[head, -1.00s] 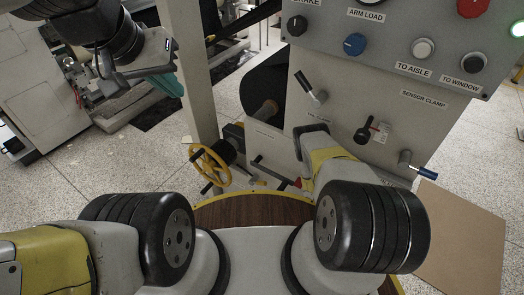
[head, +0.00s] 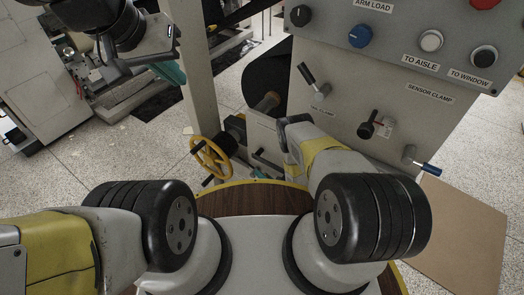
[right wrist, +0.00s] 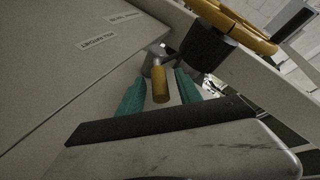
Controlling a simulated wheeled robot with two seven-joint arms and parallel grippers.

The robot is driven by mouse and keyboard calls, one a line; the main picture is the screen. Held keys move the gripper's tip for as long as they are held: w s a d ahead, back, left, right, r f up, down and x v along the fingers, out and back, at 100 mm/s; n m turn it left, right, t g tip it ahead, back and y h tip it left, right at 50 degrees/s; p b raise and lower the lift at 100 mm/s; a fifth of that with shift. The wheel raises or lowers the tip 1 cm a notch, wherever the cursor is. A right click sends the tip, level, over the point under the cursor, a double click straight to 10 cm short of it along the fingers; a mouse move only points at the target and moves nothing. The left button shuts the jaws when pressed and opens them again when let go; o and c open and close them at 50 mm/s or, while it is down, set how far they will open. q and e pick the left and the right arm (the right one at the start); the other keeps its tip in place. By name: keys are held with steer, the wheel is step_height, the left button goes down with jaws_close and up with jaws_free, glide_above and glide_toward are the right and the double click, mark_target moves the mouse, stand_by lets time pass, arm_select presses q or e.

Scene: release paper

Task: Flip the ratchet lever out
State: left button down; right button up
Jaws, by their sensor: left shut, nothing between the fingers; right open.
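A short lever with an amber grip (right wrist: 160,84) on a grey metal head, which looks like the ratchet lever, shows in the right wrist view. My right gripper (right wrist: 161,92) is open, with one teal finger on each side of the amber grip. I cannot tell whether either finger touches it. My left gripper (head: 174,72) is at the upper left of the head view, shut and empty, away from the lever.
A yellow handwheel (head: 211,157) stands left of my right arm; its rim (right wrist: 240,22) is close above the right fingers in the wrist view. A grey control panel (head: 385,60) with knobs and clamp levers stands at right. A brown board (head: 460,235) lies at lower right.

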steer(key=shift+w, duration=0.1)
steer(key=shift+c, duration=0.3)
jaws_close()
steer(key=shift+f, duration=0.1)
stand_by(1.1)
